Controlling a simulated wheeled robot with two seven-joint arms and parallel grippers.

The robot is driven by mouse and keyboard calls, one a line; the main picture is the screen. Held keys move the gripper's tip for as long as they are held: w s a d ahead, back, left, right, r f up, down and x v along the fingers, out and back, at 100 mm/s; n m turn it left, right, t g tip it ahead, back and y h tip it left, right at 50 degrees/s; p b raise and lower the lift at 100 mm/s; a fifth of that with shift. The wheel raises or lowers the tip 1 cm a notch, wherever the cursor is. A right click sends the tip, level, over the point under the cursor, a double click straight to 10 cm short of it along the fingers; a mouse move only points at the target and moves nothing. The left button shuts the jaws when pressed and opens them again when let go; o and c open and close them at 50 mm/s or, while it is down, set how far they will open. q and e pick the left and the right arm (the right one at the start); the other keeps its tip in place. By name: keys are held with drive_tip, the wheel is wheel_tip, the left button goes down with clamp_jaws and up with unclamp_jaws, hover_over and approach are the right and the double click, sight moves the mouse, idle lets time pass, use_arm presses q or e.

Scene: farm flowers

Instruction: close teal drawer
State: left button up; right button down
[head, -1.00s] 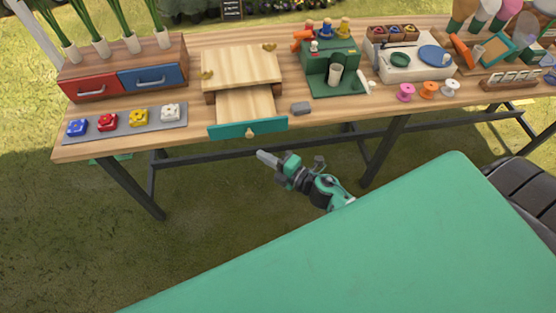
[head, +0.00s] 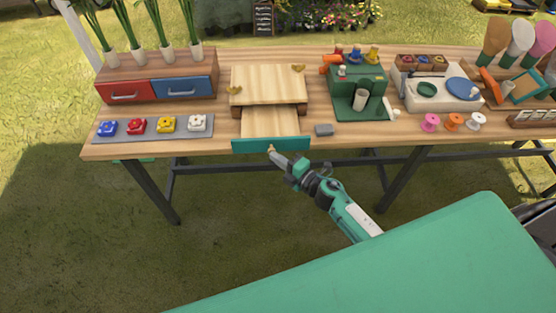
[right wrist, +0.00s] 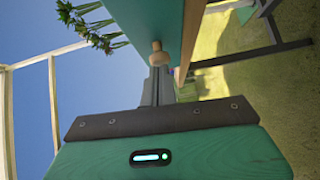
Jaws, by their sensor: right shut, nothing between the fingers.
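The teal drawer (head: 254,145) is pulled out from under a pale wooden box (head: 268,84), its bare wooden inside showing behind the teal front. In the right wrist view the teal front (right wrist: 142,22) carries a small round wooden knob (right wrist: 158,54). My right gripper (head: 273,153) is shut and empty, its tip at the knob on the drawer front. In the right wrist view the shut fingers (right wrist: 157,85) point at the knob; I cannot tell whether they touch it. My left gripper is not in view.
A grey tray of coloured flower pieces (head: 151,127) lies to the left, before a red and blue drawer unit (head: 155,88). A green stand (head: 358,90) is at the right.

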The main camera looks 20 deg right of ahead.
sight(282, 144)
drive_tip(key=w, duration=0.2)
drive_tip(key=w+d, duration=0.1)
drive_tip(key=w, duration=0.1)
drive_tip(key=w+d+b, duration=0.1)
drive_tip(key=w, duration=0.2)
idle(0.3)
